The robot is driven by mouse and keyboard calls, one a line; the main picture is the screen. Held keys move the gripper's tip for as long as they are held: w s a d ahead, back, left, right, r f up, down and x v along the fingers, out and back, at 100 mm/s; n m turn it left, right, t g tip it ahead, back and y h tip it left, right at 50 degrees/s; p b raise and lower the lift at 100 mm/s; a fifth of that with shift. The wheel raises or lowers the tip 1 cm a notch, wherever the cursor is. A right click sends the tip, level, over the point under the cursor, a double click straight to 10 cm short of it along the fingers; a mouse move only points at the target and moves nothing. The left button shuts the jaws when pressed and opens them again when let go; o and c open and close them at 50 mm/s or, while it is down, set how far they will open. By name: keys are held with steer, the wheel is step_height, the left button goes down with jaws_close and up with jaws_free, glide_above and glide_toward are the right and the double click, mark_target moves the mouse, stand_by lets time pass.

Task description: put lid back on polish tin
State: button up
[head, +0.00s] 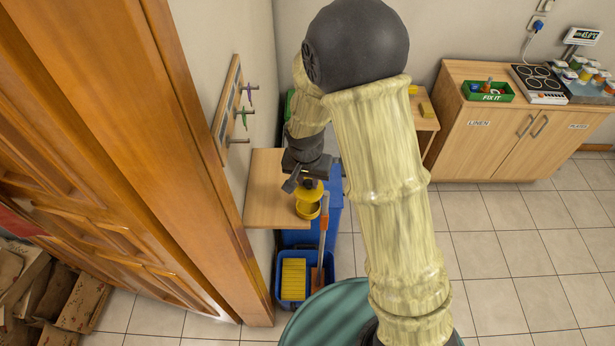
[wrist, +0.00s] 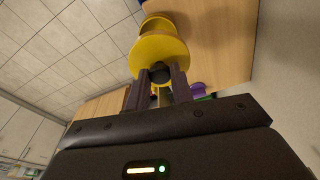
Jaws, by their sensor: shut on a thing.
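My gripper (head: 304,178) is shut on the dark knob of a yellow lid (head: 310,194). In the wrist view the two fingers (wrist: 160,78) close around the knob, and the lid (wrist: 158,52) fills the space past them. The yellow polish tin (head: 307,211) stands on a small wooden shelf (head: 268,190), near its front right edge. The lid is just above the tin's open top, close to it. Part of the tin (wrist: 156,22) also shows beyond the lid in the wrist view. I cannot tell whether lid and rim touch.
A wall rack (head: 230,112) with pegs hangs left of the shelf, beside a wooden door (head: 110,150).

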mark_target(308, 190)
steer(key=shift+w+f+b, duration=0.1)
steer(key=shift+f+b, duration=0.45)
steer(key=shift+f, duration=0.25)
steer(key=shift+f+b, duration=1.85)
steer(key=shift+f, duration=0.6)
steer(key=shift+f, duration=0.15)
steer(key=o, duration=1.5)
steer(key=shift+r+p, duration=2.45)
steer(key=shift+r, duration=1.1)
